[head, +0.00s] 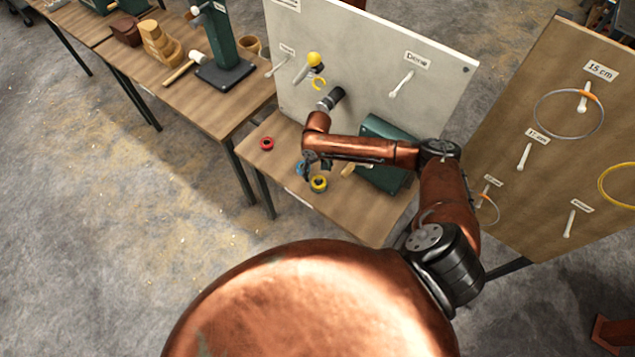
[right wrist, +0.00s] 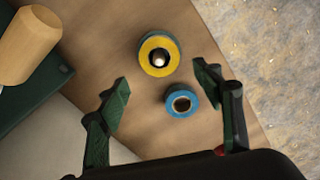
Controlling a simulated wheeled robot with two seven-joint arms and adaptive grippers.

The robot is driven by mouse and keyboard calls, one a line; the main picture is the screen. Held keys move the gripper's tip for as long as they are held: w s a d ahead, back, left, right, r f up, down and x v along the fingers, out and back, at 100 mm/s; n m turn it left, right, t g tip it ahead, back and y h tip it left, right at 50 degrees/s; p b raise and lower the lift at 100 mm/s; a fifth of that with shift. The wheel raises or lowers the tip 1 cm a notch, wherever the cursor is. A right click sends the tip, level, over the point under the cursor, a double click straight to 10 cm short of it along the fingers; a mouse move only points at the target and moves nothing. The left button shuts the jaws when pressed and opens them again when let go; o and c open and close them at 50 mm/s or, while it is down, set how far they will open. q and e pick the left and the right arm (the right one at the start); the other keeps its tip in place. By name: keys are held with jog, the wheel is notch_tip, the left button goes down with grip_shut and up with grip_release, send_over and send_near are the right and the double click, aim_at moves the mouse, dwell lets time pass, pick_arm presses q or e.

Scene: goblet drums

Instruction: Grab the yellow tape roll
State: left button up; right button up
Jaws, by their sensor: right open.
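The yellow tape roll (head: 319,184) lies flat on the wooden table below the white board. In the right wrist view the yellow tape roll (right wrist: 147,58) shows a yellow face, a greenish outer side and a dark centre with a pale round spot. My right gripper (head: 307,170) is above the table beside it. In the right wrist view its fingers (right wrist: 163,84) are spread and empty, with the yellow roll just beyond the tips. A blue tape roll (right wrist: 181,113) lies close to the yellow one, nearer the gripper; part of it shows in the head view (head: 300,168). My left gripper is out of view.
A red tape roll (head: 267,143) lies farther left on the table (head: 352,215). A green block-shaped object (head: 383,178) with a wooden handle (right wrist: 28,45) stands near the gripper. The white board (head: 366,52) with pegs rises behind; a brown pegboard (head: 545,75) stands at right.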

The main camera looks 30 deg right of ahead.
aim_at(319, 180)
jog(key=f, duration=0.2)
jog(key=s+f, duration=0.1)
jog(key=f, duration=0.1)
jog(key=shift+s+f+p, duration=0.1)
jog(key=shift+f+p, duration=0.15)
jog(key=shift+p, duration=0.05)
jog(key=shift+f, duration=0.35)
jog(key=c, duration=0.6)
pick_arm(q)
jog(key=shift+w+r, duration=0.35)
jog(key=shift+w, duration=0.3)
pick_arm(e)
jog(key=c, duration=0.6)
jog(key=shift+c, duration=0.2)
